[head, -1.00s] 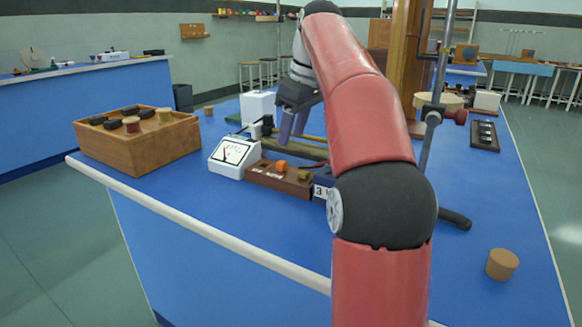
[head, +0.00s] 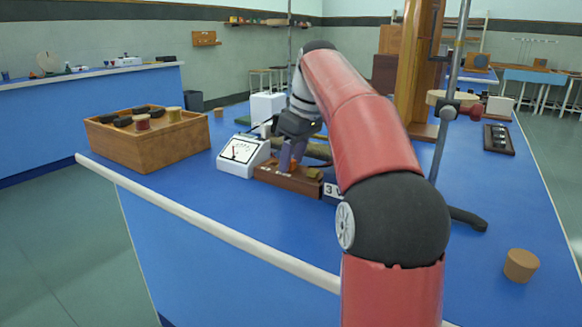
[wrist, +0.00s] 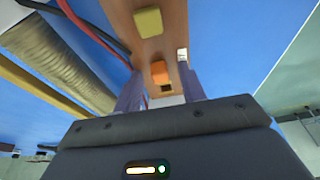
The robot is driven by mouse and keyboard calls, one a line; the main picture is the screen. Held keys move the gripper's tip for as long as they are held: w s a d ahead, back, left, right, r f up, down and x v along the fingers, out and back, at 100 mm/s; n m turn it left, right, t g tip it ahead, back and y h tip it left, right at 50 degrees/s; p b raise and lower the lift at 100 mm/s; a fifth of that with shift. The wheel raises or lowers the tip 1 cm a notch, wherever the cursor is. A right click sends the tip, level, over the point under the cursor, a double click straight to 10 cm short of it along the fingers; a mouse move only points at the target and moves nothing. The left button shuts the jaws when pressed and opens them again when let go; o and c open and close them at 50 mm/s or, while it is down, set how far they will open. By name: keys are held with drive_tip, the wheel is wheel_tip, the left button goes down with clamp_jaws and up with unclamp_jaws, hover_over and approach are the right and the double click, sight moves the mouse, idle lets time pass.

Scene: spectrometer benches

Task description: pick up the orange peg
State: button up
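The orange peg (wrist: 158,72) stands in a brown wooden board (wrist: 175,20) in the wrist view, with a yellow-olive peg (wrist: 148,22) farther along the same board. My gripper (wrist: 160,80) is open, with one finger on each side of the orange peg and a gap showing beside it. In the head view my gripper (head: 291,157) is down at the board (head: 290,180), and its fingers hide most of the orange peg. The olive peg (head: 314,173) shows to the right of the fingers.
A white meter (head: 243,155) stands just left of the board. A label with a 3 (head: 331,190) is at its right end. A wooden box (head: 150,150) with several spools is farther left. Red and dark cables (wrist: 85,25) run beside the board. The front blue bench top is clear.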

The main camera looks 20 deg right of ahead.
clamp_jaws()
drive_tip(key=shift+r, duration=0.1)
